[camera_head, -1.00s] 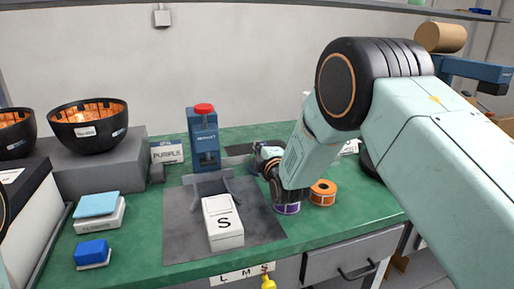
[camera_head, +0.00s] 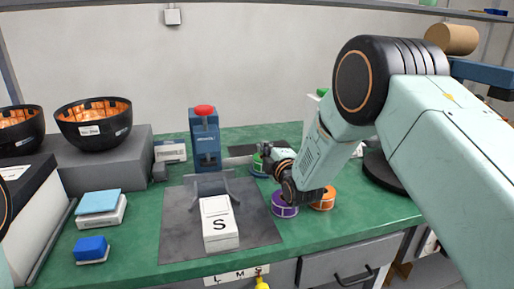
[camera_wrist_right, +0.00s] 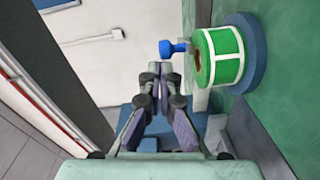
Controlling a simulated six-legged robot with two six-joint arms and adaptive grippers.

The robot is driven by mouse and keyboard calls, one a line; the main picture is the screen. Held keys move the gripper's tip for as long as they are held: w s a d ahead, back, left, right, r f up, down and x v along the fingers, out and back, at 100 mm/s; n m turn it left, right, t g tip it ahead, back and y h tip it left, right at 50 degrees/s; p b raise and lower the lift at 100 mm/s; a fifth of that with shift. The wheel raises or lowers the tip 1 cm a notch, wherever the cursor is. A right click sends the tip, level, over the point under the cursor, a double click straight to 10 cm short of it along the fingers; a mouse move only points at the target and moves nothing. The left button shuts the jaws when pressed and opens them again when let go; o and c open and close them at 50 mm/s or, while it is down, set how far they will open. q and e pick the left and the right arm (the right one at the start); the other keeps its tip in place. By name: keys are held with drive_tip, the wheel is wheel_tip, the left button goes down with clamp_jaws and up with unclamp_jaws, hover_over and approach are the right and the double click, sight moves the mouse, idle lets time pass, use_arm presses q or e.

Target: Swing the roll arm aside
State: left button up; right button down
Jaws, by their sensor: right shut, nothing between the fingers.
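My right gripper (camera_head: 264,153) is shut and empty at the back middle of the green bench. Its fingertips (camera_wrist_right: 160,76) point at a blue knob (camera_wrist_right: 174,47) on a small grey bracket beside a green roll (camera_wrist_right: 225,56). A small gap seems to lie between fingertips and knob. The green roll sits on a blue round base (camera_wrist_right: 256,48); in the head view the roll (camera_head: 258,166) is partly hidden by my gripper. A blue arm (camera_head: 482,73) with a brown roll (camera_head: 452,40) stands at the upper right, partly behind my arm. I cannot tell which is the roll arm. My left gripper is out of view.
A purple roll (camera_head: 285,204) and an orange roll (camera_head: 325,199) lie close below my right wrist. A blue device with a red top (camera_head: 205,137) stands left of the gripper. A white box marked S (camera_head: 219,225) sits on the grey mat (camera_head: 180,235). Black bowls stand left.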

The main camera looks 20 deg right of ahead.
drive_tip(key=d, duration=0.2)
drive_tip(key=shift+w+d+f+p, duration=0.2)
drive_tip(key=shift+d+p, duration=0.1)
drive_tip(key=shift+d, duration=0.1)
drive_tip(key=shift+w+d+r, duration=0.1)
drive_tip(key=shift+w+d, duration=0.2)
drive_tip(key=shift+d, duration=0.4)
drive_tip(key=shift+w+d+p, duration=0.3)
drive_tip(key=shift+w+d, duration=0.05)
drive_tip(key=shift+d, duration=0.35)
drive_tip(key=shift+w+d, duration=0.2)
drive_tip(key=shift+d, duration=0.15)
drive_tip(key=shift+w+d, duration=0.35)
drive_tip(key=shift+w, duration=0.1)
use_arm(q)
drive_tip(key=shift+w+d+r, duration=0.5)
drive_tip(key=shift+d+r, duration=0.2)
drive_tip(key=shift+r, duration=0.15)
use_arm(e)
drive_tip(key=shift+w+d, duration=0.45)
drive_tip(key=shift+w, duration=0.05)
drive_tip(key=shift+s+d+r, duration=0.1)
drive_tip(key=shift+s, duration=2.9)
drive_tip(key=shift+s+d+r, duration=0.1)
drive_tip(key=shift+s, duration=2.9)
